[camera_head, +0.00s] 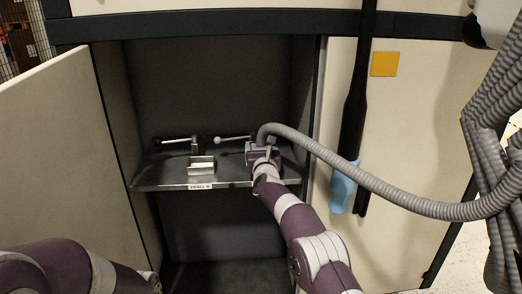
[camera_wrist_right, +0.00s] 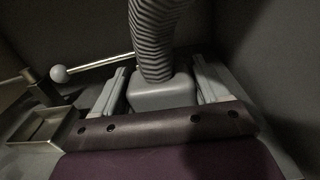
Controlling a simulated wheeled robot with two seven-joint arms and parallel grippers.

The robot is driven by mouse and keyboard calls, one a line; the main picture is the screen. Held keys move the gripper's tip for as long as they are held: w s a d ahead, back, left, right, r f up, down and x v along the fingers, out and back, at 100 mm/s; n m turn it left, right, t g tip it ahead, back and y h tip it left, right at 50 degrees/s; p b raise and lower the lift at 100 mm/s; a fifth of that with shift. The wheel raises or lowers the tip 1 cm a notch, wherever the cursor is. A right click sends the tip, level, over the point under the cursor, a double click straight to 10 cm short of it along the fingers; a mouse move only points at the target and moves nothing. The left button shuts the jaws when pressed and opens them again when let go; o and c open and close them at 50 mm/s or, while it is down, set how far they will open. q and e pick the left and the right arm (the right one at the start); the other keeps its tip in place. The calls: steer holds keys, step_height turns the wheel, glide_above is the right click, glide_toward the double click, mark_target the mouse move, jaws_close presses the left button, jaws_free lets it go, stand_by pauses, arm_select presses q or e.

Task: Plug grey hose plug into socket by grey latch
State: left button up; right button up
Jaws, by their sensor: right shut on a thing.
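My right gripper (camera_head: 262,152) is over the right part of the shelf in the open cabinet. In the wrist view its two fingers (camera_wrist_right: 162,92) are on either side of the grey hose plug (camera_wrist_right: 160,93), shut on it. The ribbed grey hose (camera_wrist_right: 155,35) rises from the plug. A latch lever with a pale ball end (camera_head: 217,140) lies just left of the gripper; its ball also shows in the wrist view (camera_wrist_right: 59,73). Any socket under the plug is hidden, so I cannot tell whether the plug is seated. My left gripper is out of view.
An open metal box-shaped fitting (camera_head: 201,168) stands on the shelf (camera_head: 160,177) left of the gripper, with another lever (camera_head: 174,141) behind it. The hose (camera_head: 385,188) loops off to the right. The cabinet door (camera_head: 55,160) stands open at left.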

steer(key=o, duration=1.1)
steer(key=shift+r, duration=0.1)
steer(key=shift+o, duration=0.2)
